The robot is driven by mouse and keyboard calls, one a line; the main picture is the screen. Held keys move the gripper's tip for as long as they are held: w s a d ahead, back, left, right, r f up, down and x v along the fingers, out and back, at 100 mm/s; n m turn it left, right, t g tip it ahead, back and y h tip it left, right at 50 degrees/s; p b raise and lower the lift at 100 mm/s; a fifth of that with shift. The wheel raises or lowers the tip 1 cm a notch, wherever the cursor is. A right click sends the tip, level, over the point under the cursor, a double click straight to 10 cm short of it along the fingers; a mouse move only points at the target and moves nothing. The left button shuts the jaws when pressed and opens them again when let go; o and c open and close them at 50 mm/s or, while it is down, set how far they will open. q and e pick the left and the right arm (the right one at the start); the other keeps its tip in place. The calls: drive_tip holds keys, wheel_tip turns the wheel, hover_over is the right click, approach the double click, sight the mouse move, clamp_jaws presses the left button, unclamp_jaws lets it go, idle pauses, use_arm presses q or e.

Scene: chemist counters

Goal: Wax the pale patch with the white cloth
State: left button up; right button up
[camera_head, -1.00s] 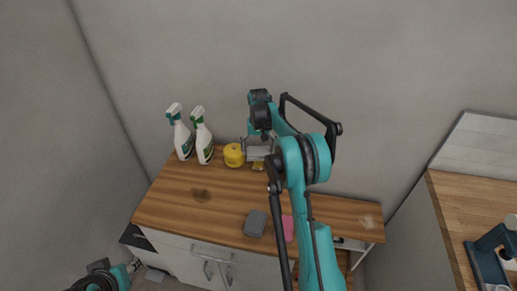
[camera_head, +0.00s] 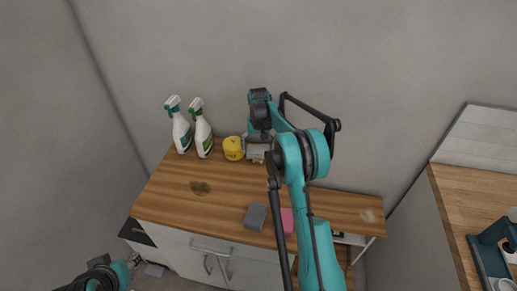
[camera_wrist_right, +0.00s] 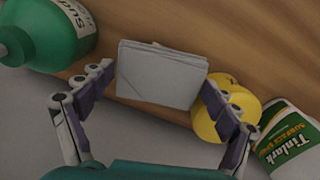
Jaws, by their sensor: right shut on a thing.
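The folded white cloth (camera_wrist_right: 160,75) is between the fingertips of my right gripper (camera_wrist_right: 162,86) in the right wrist view. The gripper is shut on it. In the head view my right gripper (camera_head: 258,153) is over the back of the wooden counter, just right of the yellow tin (camera_head: 233,149); the cloth is hard to make out there. The pale patch (camera_head: 368,216) is a faint light smudge at the counter's right end, well away from the gripper. My left gripper (camera_head: 134,262) is low at the left edge, small and unclear.
Two spray bottles (camera_head: 180,127) (camera_head: 202,132) stand at the back left of the counter. A dark stain (camera_head: 200,188) lies in front of them. A grey sponge (camera_head: 255,217) and a pink one (camera_head: 287,221) lie at the front edge. A second counter (camera_head: 475,205) is at the right.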

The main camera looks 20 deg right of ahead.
sight(258, 149)
drive_tip(key=shift+f+b, duration=0.4)
drive_tip(key=shift+f, duration=0.15)
idle(1.3)
drive_tip(key=shift+r+p, duration=2.1)
drive_tip(key=shift+r, duration=1.45)
